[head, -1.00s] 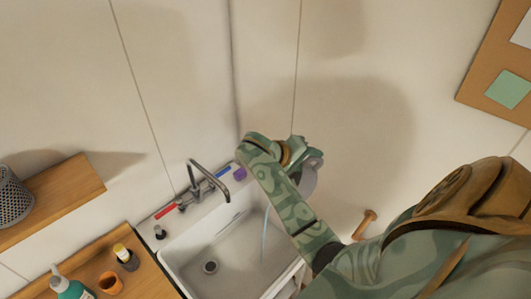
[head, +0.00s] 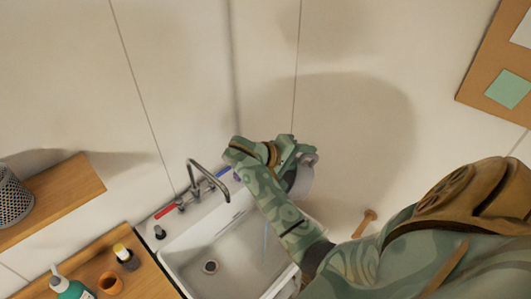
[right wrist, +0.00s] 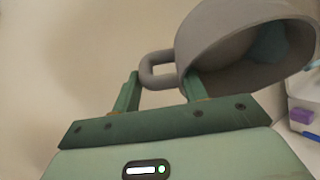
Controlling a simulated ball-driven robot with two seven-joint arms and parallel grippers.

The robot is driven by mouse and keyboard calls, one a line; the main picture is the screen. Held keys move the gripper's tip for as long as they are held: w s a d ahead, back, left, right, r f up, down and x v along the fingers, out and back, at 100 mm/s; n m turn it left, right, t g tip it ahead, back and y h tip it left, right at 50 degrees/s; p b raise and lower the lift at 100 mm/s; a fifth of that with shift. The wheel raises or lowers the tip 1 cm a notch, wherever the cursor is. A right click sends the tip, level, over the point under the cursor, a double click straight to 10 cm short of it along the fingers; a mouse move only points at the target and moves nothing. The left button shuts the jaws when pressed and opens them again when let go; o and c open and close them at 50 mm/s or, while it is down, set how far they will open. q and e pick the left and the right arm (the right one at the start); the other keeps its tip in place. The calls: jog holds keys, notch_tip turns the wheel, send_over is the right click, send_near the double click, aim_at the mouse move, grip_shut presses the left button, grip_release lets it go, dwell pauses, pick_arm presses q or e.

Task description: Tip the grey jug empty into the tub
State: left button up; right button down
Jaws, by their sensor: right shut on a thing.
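The grey jug (head: 304,176) is high at the right side of the tub in the head view, partly hidden by my right arm. My right gripper (right wrist: 160,84) is shut on its handle. In the right wrist view the jug (right wrist: 215,45) is tipped, with its mouth facing right and downward, and a bluish patch shows inside. The white tub (head: 178,270) is a sink with a dark drain; a faint, short bluish streak shows over its right part. My left gripper is in neither view.
A wooden peg (head: 365,222) is on the wall to the right.

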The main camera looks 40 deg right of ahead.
jog(key=shift+w+a+r+h, duration=0.4)
jog(key=shift+w+a+h, duration=0.1)
jog(key=shift+a+h, duration=0.15)
jog(key=shift+w+a+g, duration=0.1)
jog(key=shift+g, duration=0.3)
